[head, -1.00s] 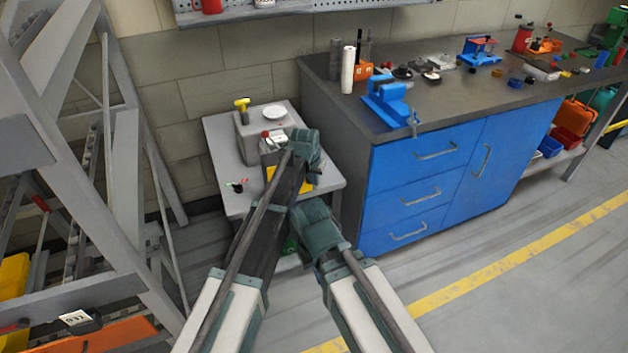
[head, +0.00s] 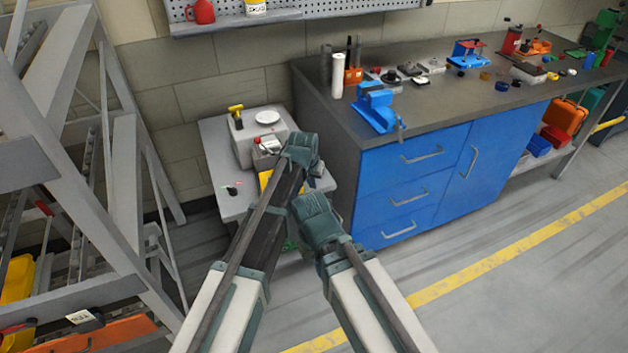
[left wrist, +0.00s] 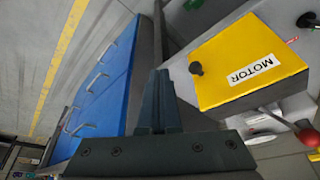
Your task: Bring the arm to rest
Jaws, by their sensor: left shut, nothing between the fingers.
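My left arm (head: 262,225) reaches forward in the head view, over the front of a small grey side table. Its gripper is hard to make out there. In the left wrist view my left gripper (left wrist: 160,85) has its dark fingers together, with nothing between them. It points past a yellow box labelled MOTOR (left wrist: 248,62), which lies to its right in that view, apart from the fingers. My right arm (head: 345,275) is bent beside the left one in the head view, and its fingers do not show.
The grey side table (head: 220,150) holds a white plate (head: 267,117) on a raised block. A blue-fronted workbench (head: 405,170) with a blue vise (head: 374,108) stands to the right. A grey steel frame (head: 125,190) stands at left. Open floor (head: 500,290) lies at right.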

